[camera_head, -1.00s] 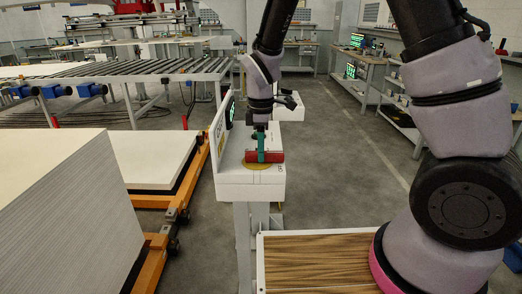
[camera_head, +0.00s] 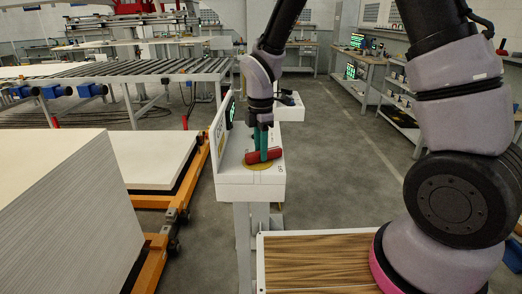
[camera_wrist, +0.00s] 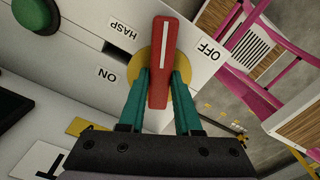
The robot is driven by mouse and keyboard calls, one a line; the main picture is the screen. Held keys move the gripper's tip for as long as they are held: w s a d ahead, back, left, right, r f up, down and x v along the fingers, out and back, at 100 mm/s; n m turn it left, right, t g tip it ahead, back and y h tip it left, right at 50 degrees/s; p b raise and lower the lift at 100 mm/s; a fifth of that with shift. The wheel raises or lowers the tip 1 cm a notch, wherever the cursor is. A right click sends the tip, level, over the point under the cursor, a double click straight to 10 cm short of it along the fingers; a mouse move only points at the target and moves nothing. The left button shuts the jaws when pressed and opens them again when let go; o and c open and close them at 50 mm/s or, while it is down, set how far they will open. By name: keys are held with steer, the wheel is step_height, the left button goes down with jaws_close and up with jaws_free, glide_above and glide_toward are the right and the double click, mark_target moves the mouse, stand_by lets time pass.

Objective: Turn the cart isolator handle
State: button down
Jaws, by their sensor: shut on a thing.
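The isolator handle is a red bar with a white stripe (camera_wrist: 163,60) on a yellow disc (camera_wrist: 143,72), mounted on a white panel box (camera_head: 250,177). In the wrist view it lies between the teal fingers of my gripper (camera_wrist: 160,88), which are shut on it. The panel carries ON, HASP and OFF labels; the handle points between HASP and OFF. In the head view the red handle (camera_head: 273,156) sits slightly tilted on top of the box, under my gripper (camera_head: 261,152). The fingers hide part of the disc.
A green button (camera_wrist: 32,14) sits on the panel near ON. A stack of white boards (camera_head: 60,215) and an orange frame (camera_head: 190,190) stand left. A wood-topped surface (camera_head: 315,262) is in front. Open floor (camera_head: 340,150) lies right of the box.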

steer(key=n, duration=0.6)
steer(key=shift+w+a, duration=0.2)
steer(key=shift+w, duration=0.1)
steer(key=n, duration=0.6)
steer(key=shift+w+a+r+n, duration=0.1)
steer(key=shift+a+n, duration=0.2)
steer(key=c, duration=0.6)
jaws_free()
step_height(320, 180, up, 11)
